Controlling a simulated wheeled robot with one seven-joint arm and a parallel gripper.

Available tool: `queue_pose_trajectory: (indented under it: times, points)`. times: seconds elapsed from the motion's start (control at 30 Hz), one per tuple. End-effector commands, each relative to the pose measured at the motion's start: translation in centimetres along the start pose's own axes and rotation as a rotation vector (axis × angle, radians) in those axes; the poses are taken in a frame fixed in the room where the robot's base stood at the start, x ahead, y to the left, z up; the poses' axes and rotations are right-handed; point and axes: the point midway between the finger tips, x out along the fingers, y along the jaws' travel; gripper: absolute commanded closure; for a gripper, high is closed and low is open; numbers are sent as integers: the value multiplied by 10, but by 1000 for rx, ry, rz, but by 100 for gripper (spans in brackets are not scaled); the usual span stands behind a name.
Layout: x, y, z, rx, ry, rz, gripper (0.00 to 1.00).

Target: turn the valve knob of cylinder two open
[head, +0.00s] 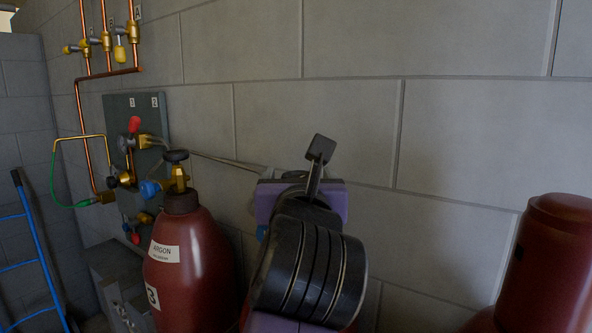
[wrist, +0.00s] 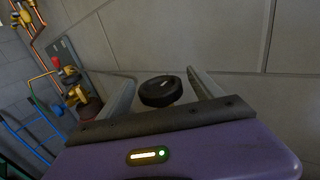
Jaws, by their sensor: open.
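My gripper (head: 318,152) is in front of the block wall in the head view, with its purple hand partly behind my dark arm. In the wrist view my gripper (wrist: 160,76) is open, one finger on each side of a round black valve knob (wrist: 160,93) with a light mark on top. I see gaps on both sides, so the fingers do not look closed on it.
A dark red cylinder (head: 190,250) labelled argon and 3 stands left of my arm, with its own black knob (head: 176,156). A grey regulator panel (head: 118,108) and copper pipes are on the wall.

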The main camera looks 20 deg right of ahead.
Motion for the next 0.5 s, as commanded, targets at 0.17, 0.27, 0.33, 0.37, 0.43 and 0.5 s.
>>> queue_pose_trajectory:
  times: [0.17, 0.27, 0.33, 0.37, 0.43, 0.5]
  points:
    - [2, 0, -1, 0, 0, 1, 25]
    - [2, 0, -1, 0, 0, 1, 25]
    - [2, 0, -1, 0, 0, 1, 37]
    - [2, 0, -1, 0, 0, 1, 42]
    - [2, 0, 0, 0, 0, 1, 56]
    - [2, 0, 0, 0, 0, 1, 70]
